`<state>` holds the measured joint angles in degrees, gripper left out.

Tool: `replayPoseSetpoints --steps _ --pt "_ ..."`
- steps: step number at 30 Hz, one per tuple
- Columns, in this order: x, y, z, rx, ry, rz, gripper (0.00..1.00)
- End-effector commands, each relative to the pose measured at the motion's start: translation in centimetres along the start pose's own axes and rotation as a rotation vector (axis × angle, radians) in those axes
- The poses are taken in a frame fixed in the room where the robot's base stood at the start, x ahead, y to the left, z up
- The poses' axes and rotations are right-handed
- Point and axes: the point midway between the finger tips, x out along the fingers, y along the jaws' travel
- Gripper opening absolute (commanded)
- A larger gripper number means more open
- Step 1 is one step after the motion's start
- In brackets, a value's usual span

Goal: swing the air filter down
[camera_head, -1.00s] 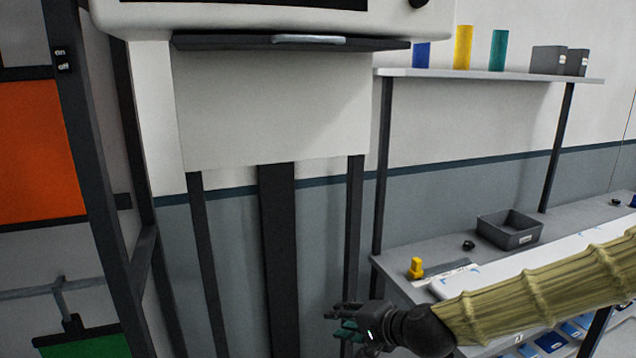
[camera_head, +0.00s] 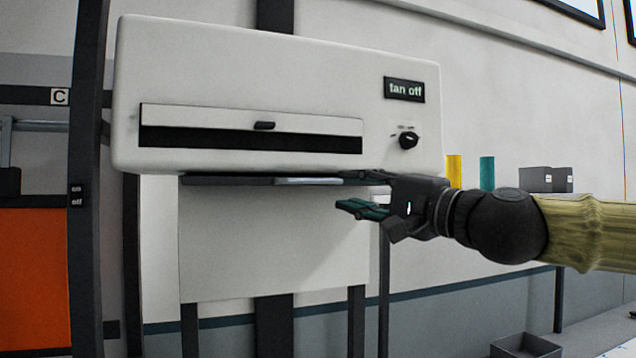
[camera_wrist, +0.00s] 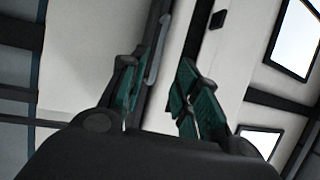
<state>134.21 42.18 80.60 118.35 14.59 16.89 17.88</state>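The air filter appears to be the thin dark panel (camera_head: 230,181) flat against the underside of the white wall unit (camera_head: 250,80). A light grey handle (camera_head: 308,181) runs along its front edge. My gripper (camera_head: 348,192) is open at the right end of the panel, its upper finger overlapping the panel's edge in the head view and its green-padded lower finger below. In the wrist view, the handle (camera_wrist: 158,45) shows beyond and between the spread fingers (camera_wrist: 160,80). Contact with the panel cannot be made out.
The unit's front has a slot with a flap (camera_head: 250,119), a knob (camera_head: 407,140) and a "fan off" display (camera_head: 404,89). A pale board (camera_head: 270,240) hangs below. A dark post (camera_head: 88,200) stands left. Coloured cylinders (camera_head: 487,172) and a grey bin (camera_head: 525,346) are at right.

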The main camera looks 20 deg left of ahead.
Motion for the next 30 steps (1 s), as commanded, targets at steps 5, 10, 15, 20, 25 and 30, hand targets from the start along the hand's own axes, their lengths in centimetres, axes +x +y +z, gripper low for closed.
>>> replayPoseSetpoints --steps 5,10,15,20,25,30 --pt "2.7 -0.2 0.0 0.002 -0.001 0.003 0.32" --pt "5.3 -0.2 0.0 0.001 -0.001 0.002 0.32" --pt "7.7 -0.1 0.0 0.002 -0.001 0.003 0.32" --pt "9.1 0.0 0.0 0.001 0.000 0.002 0.32" --pt "9.6 0.0 0.0 0.000 0.000 0.001 0.32" --pt "9.7 0.1 0.0 0.000 0.000 0.001 0.32"
